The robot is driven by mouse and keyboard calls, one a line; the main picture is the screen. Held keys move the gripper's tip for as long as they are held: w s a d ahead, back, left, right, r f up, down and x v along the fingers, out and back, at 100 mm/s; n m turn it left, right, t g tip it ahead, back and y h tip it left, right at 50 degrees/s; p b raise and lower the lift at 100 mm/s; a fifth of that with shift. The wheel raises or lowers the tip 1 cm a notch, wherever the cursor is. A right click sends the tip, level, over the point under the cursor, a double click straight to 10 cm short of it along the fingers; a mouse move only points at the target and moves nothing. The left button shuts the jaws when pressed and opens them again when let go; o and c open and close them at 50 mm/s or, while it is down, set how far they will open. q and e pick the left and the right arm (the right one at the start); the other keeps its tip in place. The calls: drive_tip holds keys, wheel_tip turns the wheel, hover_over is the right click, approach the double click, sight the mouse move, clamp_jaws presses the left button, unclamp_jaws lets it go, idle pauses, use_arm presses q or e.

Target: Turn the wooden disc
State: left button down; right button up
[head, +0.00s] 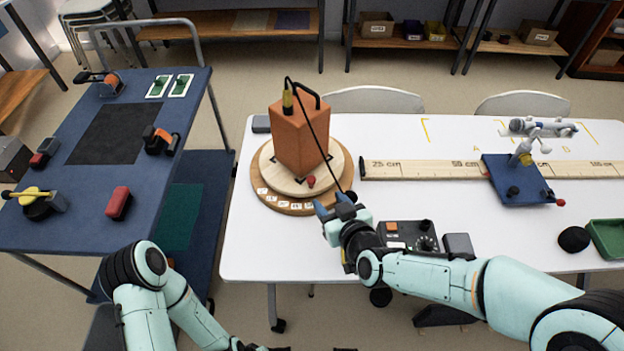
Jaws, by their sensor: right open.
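The wooden disc (284,182) is pale and round and lies on a wider brown round base (343,181) with white labels along its front edge. An orange box-shaped speaker (299,140) with a black handle stands upright on the disc. A small red knob (311,181) sits near the disc's front right rim. My right gripper (332,205) is open, its blue fingertips just in front and to the right of the base. I cannot tell whether they touch it.
A long ruler board (425,169) with a blue stand (515,178) lies right of the disc on the white table (245,240). A control box (408,236) is beside my right wrist. A blue workbench (80,215) stands left, across a gap.

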sight(313, 182)
drive_tip(key=x, duration=1.1)
drive_tip(key=shift+f+b, duration=0.15)
drive_tip(key=shift+b, duration=0.15)
drive_tip(key=shift+s, duration=0.1)
clamp_jaws()
